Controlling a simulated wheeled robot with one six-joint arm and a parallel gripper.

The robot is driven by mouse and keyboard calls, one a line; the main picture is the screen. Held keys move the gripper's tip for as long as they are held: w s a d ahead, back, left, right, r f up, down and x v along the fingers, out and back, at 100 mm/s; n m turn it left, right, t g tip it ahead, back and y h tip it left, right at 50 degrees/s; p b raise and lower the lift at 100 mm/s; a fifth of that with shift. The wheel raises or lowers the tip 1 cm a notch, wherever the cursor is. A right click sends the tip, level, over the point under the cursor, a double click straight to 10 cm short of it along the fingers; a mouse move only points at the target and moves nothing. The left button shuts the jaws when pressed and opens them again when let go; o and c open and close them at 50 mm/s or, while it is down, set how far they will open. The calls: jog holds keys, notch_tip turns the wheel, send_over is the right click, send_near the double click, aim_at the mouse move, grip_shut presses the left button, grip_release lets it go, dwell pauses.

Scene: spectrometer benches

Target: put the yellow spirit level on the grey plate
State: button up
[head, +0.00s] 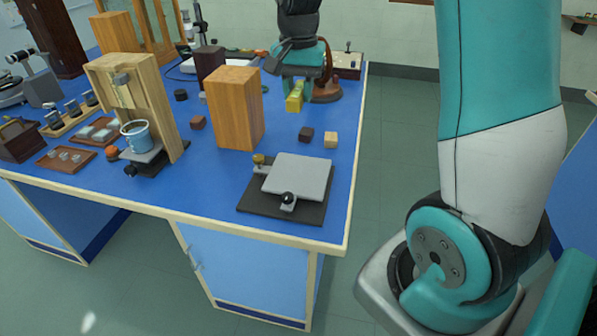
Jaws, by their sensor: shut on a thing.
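The yellow spirit level (294,97) is between the fingers of my gripper (297,88), over the far right part of the blue bench. My gripper is shut on it. Whether the level touches the bench top is hard to tell. The grey plate (300,174) is a light flat square on a dark base at the near right corner of the bench, with a brass knob and a black knob beside it. Its top is bare. My gripper is beyond the plate, apart from it.
A tall wooden block (234,108) stands left of the line between level and plate. A dark cube (306,134) and a light wooden cube (331,139) lie just behind the plate. A wooden stand (137,105) with a blue cup (136,136) is at left.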

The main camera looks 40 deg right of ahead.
aim_at(299, 173)
notch_tip(299, 173, down, 20)
jog(key=shift+r, duration=0.2)
jog(key=shift+f, duration=0.1)
jog(key=shift+f, duration=0.1)
jog(key=o, duration=1)
notch_tip(299, 173, up, 12)
jog(key=s+a+r+n+y, duration=0.1)
jog(key=s+a+r+n, duration=0.2)
jog(key=a, duration=0.3)
jog(key=s+a+r+n+y, duration=0.1)
jog(key=s+a+r+n, duration=0.2)
jog(key=a, duration=0.2)
jog(key=s+a+r+n, duration=0.1)
jog(key=s+a+n, duration=0.2)
jog(key=s, duration=0.2)
jog(key=s+a+r+n+y, duration=0.1)
jog(key=s+a+r+n, duration=0.1)
jog(key=s+a+n, duration=0.2)
jog(key=s+a+r+n+y, duration=0.1)
jog(key=s+a+n, duration=0.3)
jog(key=s, duration=0.3)
jog(key=shift+s+a+r, duration=0.15)
jog(key=shift+a, duration=0.1)
